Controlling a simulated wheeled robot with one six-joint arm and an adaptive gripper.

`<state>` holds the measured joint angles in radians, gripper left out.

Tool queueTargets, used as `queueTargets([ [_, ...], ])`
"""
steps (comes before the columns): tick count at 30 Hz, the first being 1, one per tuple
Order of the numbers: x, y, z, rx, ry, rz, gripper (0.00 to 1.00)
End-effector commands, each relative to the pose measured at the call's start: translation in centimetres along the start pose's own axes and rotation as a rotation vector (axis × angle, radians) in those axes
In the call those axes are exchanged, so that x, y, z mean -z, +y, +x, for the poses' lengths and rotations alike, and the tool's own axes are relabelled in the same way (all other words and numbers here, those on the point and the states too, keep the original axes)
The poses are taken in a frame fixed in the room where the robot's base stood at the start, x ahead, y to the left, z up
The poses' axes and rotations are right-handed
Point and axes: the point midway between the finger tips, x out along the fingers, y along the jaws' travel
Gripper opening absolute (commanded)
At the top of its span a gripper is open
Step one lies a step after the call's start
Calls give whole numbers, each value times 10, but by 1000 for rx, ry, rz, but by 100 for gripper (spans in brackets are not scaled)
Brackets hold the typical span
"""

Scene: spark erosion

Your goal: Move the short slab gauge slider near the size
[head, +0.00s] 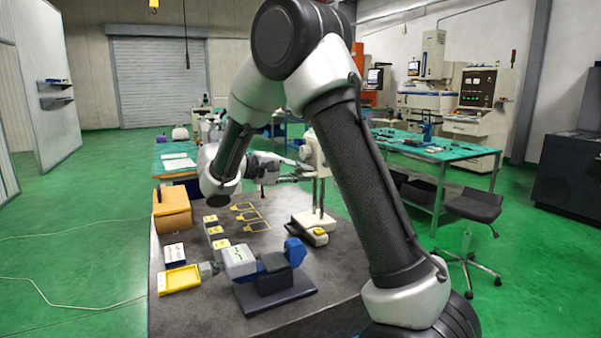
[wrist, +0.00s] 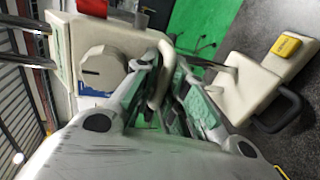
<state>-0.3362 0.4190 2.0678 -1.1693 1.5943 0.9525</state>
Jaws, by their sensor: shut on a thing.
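The gauge is a cream stand with a base (head: 308,224), thin upright rods (head: 318,192) and a cream slider (head: 313,150) high on them. My gripper (head: 303,171) reaches the stand from the left, beside the slider. In the wrist view my gripper (wrist: 168,98) is shut on that bar. A small yellow block (head: 320,232) lies on the base; it also shows in the wrist view (wrist: 286,47). Any scale or size marking is unreadable.
The dark table (head: 195,315) holds several small yellow-topped blocks, yellow outlines, a wooden box (head: 171,210), a yellow tray (head: 180,280) and a blue-grey vise (head: 265,270) in front of the stand. A green-topped bench (head: 445,148) and a stool (head: 474,207) stand to the right.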

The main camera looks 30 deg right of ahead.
Motion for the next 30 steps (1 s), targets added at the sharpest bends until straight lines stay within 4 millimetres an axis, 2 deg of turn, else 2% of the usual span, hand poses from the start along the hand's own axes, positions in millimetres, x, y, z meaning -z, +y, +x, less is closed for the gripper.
queueTargets([
  [8, 0, -39, 9, 2, -2, -2, 0],
  [16, 0, -41, 9, 3, -2, 3, 0],
  [17, 0, -41, 9, 3, -2, 3, 17],
  [19, 0, -41, 9, 2, -2, 3, 30],
  [30, 0, -41, 6, 2, 0, 1, 32],
])
